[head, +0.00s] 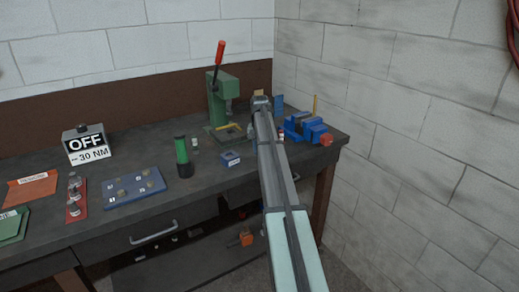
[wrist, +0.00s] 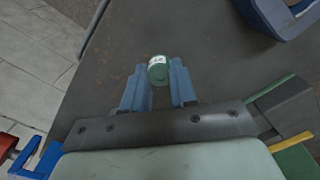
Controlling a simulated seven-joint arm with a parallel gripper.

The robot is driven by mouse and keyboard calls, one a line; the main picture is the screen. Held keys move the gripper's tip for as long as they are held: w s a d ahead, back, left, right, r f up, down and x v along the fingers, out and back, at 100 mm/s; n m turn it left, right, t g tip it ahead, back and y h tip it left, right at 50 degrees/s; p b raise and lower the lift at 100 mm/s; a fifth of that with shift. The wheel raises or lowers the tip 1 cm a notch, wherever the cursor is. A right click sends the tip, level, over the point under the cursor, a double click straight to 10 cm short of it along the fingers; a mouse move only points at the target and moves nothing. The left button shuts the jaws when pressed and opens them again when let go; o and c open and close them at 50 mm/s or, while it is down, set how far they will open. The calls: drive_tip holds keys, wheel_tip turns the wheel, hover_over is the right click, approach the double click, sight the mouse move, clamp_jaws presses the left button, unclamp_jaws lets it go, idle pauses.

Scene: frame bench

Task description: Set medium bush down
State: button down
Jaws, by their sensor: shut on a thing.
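The medium bush appears to be the short green cylinder (wrist: 157,75) with a white label on its end. In the wrist view it sits between the two blue-grey fingers of my gripper (wrist: 160,88), which is shut on it. The dark bench top (wrist: 215,65) lies beneath; I cannot tell whether the bush touches it. In the head view my arm reaches over the right part of the bench (head: 150,211) and hides the bush and most of the gripper.
A green press (head: 218,98) with a red-handled lever stands at the back. A blue vise (head: 305,127) is right of my arm. A small blue box (head: 230,158), a green-and-black cylinder (head: 182,157) and a blue tray (head: 134,188) are to the left. The white OFF sign (head: 87,145) stands farther left.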

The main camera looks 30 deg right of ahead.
drive_tip(key=shift+f, duration=0.15)
drive_tip(key=c, duration=0.9)
unclamp_jaws()
wheel_tip(320, 180, up, 12)
drive_tip(key=shift+r, duration=0.2)
drive_tip(key=shift+o, duration=0.3)
